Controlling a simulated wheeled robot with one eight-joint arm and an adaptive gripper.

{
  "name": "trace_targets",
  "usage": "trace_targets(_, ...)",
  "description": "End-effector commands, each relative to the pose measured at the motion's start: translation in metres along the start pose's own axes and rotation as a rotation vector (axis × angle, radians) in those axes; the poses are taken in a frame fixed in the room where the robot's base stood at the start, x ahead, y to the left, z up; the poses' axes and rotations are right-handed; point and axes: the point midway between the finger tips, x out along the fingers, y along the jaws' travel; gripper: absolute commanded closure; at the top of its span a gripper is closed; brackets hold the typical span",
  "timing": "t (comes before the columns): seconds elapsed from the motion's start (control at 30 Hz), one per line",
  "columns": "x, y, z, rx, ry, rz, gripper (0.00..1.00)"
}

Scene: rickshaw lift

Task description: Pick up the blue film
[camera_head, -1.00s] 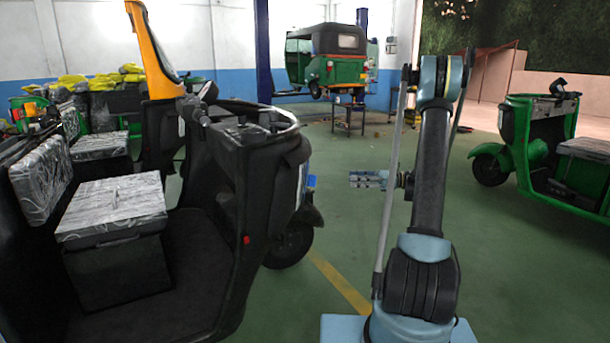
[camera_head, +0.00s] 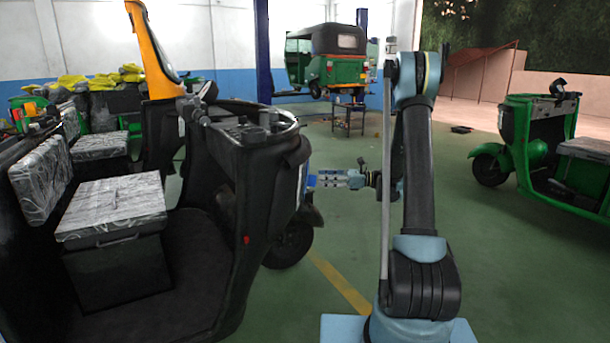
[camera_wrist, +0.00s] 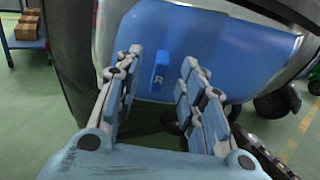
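My gripper (camera_head: 322,179) reaches left from my arm, at the front of the black rickshaw in the head view. In the wrist view my gripper (camera_wrist: 160,80) is open, with its two pale blue-grey fingers apart and nothing between the pads. In the head view only a little blue shows beside the fingertips.
A green rickshaw (camera_head: 525,150) stands right. Another green one (camera_head: 335,72) is at the back, behind a small table (camera_head: 348,112). Green floor (camera_head: 450,205) is open.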

Motion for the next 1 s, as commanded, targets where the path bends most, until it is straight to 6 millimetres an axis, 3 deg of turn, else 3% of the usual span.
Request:
trace_targets(0.2,0.030,-0.001,0.000,0.000,0.000,0.002,0.63)
trace_targets(0.47,0.035,-0.002,0.000,0.000,0.000,0.000,0.63)
trace_targets(0.67,0.034,-0.002,0.000,0.000,0.000,0.000,0.99)
trace_targets(1.0,0.034,-0.001,0.001,0.000,0.000,0.000,1.00)
